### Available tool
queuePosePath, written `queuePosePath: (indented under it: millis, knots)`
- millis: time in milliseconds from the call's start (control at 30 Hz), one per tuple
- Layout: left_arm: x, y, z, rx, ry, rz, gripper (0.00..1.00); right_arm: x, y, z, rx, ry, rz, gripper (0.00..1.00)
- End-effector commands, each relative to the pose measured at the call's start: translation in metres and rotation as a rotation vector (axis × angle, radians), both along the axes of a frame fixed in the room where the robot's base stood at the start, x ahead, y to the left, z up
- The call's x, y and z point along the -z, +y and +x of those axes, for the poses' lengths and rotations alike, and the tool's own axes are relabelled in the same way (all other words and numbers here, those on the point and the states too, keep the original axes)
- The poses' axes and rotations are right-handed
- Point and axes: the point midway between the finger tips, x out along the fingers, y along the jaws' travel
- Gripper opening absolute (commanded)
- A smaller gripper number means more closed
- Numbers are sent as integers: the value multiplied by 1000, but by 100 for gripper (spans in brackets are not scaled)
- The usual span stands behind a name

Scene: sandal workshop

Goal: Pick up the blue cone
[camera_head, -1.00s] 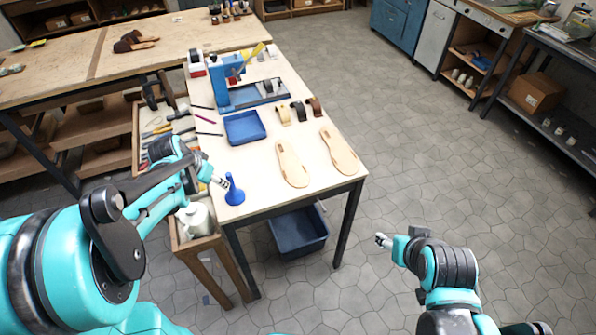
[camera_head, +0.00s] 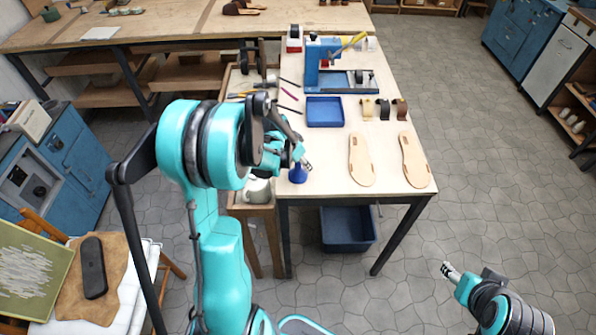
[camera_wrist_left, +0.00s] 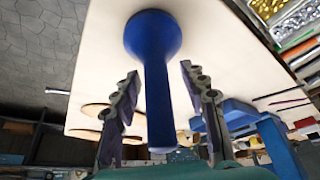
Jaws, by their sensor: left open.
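The blue cone (camera_head: 298,174) stands on the near left corner of the light workbench (camera_head: 325,181). In the left wrist view the blue cone (camera_wrist_left: 156,50) shows a wide round base and a narrow stem. My left gripper (camera_head: 306,164) is at the cone's upper part, which it partly hides in the head view. In the wrist view its two fingers (camera_wrist_left: 159,72) are spread, one on each side of the stem, with visible gaps. My right gripper (camera_head: 449,271) is over the floor at lower right, away from the bench; its jaws are too small to read.
A blue tray (camera_head: 325,112), two sandal soles (camera_head: 361,160) and a blue press (camera_head: 313,65) are on the bench. A white jug (camera_head: 257,190) stands left of the cone on a lower wooden rack. A dark blue bin (camera_head: 347,229) is under the bench.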

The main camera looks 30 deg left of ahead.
Motion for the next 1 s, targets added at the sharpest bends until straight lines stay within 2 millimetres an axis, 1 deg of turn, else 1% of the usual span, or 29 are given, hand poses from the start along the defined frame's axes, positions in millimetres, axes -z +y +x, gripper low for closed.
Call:
queuePosePath:
  millis: [67, 100, 167, 200, 233, 533, 667, 767, 867, 933, 967, 1000]
  knots:
    - [0, 0, 0, 0, 0, 0, 43, 0, 0, 0, 0, 0, 0, 56]
    - [-1, 0, 0, 0, 0, 0, 33, 0, 0, 0, 0, 0, 0, 56]
    - [-1, 0, 0, 0, 0, 0, 17, 0, 0, 0, 0, 0, 0, 56]
    - [-1, 0, 0, 0, 0, 0, 7, 0, 0, 0, 0, 0, 0, 56]
    - [-1, 0, 0, 0, 0, 0, 0, 0, 0, 0, 0, 0, 0, 56]
    - [-1, 0, 0, 0, 0, 0, 0, 0, 0, 0, 0, 0, 0, 56]
    - [-4, 0, 0, 0, 0, 0, 0, -1, 0, 0, 0, 0, 0, 56]
    - [-13, 0, 0, 0, 0, 0, 0, -4, 0, 0, 0, 0, 0, 56]
    - [-28, 0, 0, 0, 0, 0, 0, -8, 0, 0, 0, 0, 0, 56]
    - [-42, 0, 0, 0, 0, -1, 0, -12, 0, 0, 0, 0, 0, 56]
    - [-48, -2, -1, 1, 0, 0, 0, -14, 0, 0, 0, 0, 0, 56]
    - [-51, -13, -7, 4, 0, -1, 0, -15, 0, 0, 0, 0, 0, 56]
